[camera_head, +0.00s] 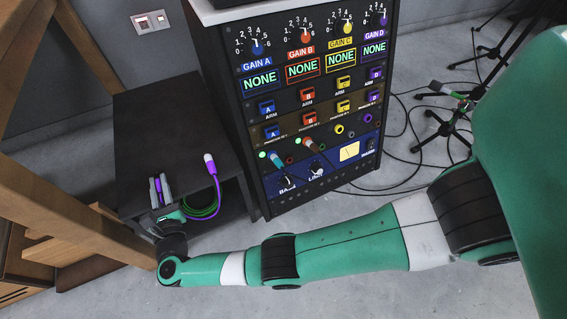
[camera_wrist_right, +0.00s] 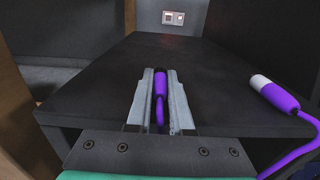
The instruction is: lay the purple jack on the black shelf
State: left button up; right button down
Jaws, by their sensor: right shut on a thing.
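My right gripper (camera_head: 157,190) reaches over the front of the black shelf (camera_head: 170,115). It is shut on a purple jack (camera_wrist_right: 160,90) with a dark tip, which lies lengthwise between the two grey fingers in the wrist view. The tip points toward the back of the shelf (camera_wrist_right: 225,75). Whether the held jack touches the shelf top, I cannot tell. A second purple jack (camera_wrist_right: 276,92) with a white end is to the right of the gripper, near the shelf's right edge; it also shows in the head view (camera_head: 211,167). My left gripper is not in view.
A control rack (camera_head: 310,110) with knobs and coloured sockets stands right of the shelf. Purple and green cables (camera_head: 203,210) loop by the shelf's front right. A wooden frame (camera_head: 50,200) stands at the left. The back of the shelf top is clear.

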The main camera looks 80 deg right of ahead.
jog(key=shift+s+f, duration=0.15)
jog(key=shift+f, duration=0.6)
jog(key=c, duration=0.7)
grip_release()
jog(key=shift+c, duration=0.2)
jog(key=shift+w, duration=0.2)
jog(key=shift+a+r, duration=0.1)
jog(key=shift+a+r+p, duration=0.2)
jog(key=shift+p, duration=0.1)
jog(key=p+v, duration=0.2)
jog(key=v, duration=0.9)
jog(key=shift+r+p, duration=0.35)
jog(key=shift+r, duration=0.05)
